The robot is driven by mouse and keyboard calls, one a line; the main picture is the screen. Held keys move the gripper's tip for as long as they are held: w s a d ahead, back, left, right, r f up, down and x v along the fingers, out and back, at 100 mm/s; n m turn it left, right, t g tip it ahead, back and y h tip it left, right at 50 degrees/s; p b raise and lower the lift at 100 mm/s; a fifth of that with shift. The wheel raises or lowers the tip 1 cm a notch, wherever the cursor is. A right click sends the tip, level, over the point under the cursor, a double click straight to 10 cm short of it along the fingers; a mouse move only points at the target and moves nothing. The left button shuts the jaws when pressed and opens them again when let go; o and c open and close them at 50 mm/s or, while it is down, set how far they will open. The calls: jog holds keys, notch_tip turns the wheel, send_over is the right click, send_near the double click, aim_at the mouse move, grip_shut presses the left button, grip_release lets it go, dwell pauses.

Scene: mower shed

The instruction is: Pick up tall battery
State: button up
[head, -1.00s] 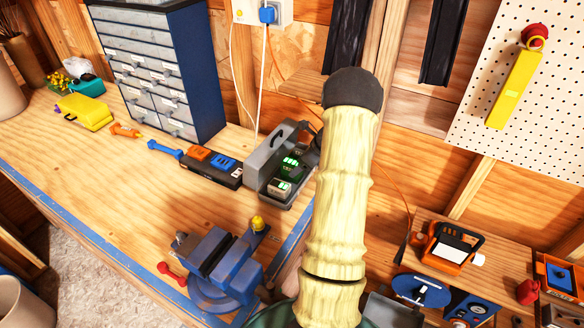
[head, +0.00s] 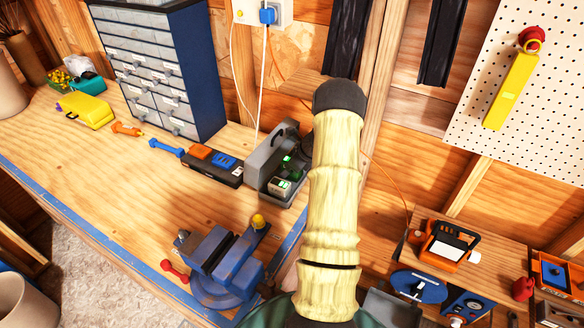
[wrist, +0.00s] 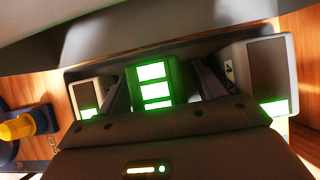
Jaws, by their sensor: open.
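In the wrist view, my gripper (wrist: 161,86) is open, with one dark finger on each side of this battery. I cannot tell whether either finger touches it. In the head view, the battery's green glow (head: 288,160) is partly covered, and my arm hides part of the charger's right side. Two other batteries flank it, one on the left (wrist: 90,92) and one on the right (wrist: 258,72) in the wrist view.
A blue vise (head: 222,265) stands in front of the charger. A black strip with orange and blue blocks (head: 212,165) lies to its left, and a drawer cabinet (head: 160,70) rises behind. The bench is clear at the front left. An orange-framed device (head: 450,243) sits at the right.

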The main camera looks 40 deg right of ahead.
dwell(0.4)
jog(key=shift+r, duration=0.1)
jog(key=c, duration=1.2)
jog(key=shift+r+b, duration=0.3)
jog(key=shift+r, duration=0.15)
jog(key=shift+w+b+v, duration=0.2)
jog(key=shift+b+v, duration=0.6)
jog(key=shift+v, duration=0.4)
jog(key=s+d+b, duration=0.1)
jog(key=s+d, duration=0.1)
jog(key=s, duration=0.3)
jog(key=s+d+b, duration=0.2)
jog(key=s, duration=0.3)
jog(key=s+d+b, duration=0.1)
jog(key=s+d, duration=0.1)
jog(key=s, duration=0.4)
jog(key=shift+d+r+b, duration=0.25)
jog(key=shift+b, duration=0.15)
jog(key=shift+w, duration=0.1)
